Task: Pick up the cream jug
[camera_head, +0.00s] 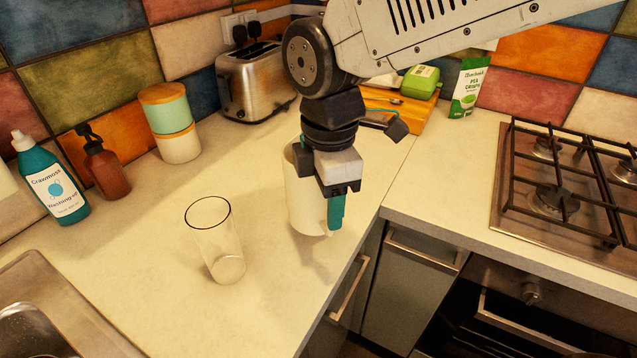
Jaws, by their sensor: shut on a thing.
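The cream jug (302,205) is a tall, pale, plain vessel near the front right edge of the left counter, in the middle of the head view. It looks upright. My gripper (335,212) points down at its right side, shut on the jug. One teal finger shows in front of the jug's right side. The gripper and wrist hide the jug's right part and much of its top. I cannot tell from this view whether its base touches the counter.
A clear glass (214,243) stands just left of the jug. A toaster (253,83), a lidded canister (170,122) and two bottles line the wall. A chopping board (409,116) lies behind my arm. The gas hob (570,195) is right; a sink (45,315) is front left.

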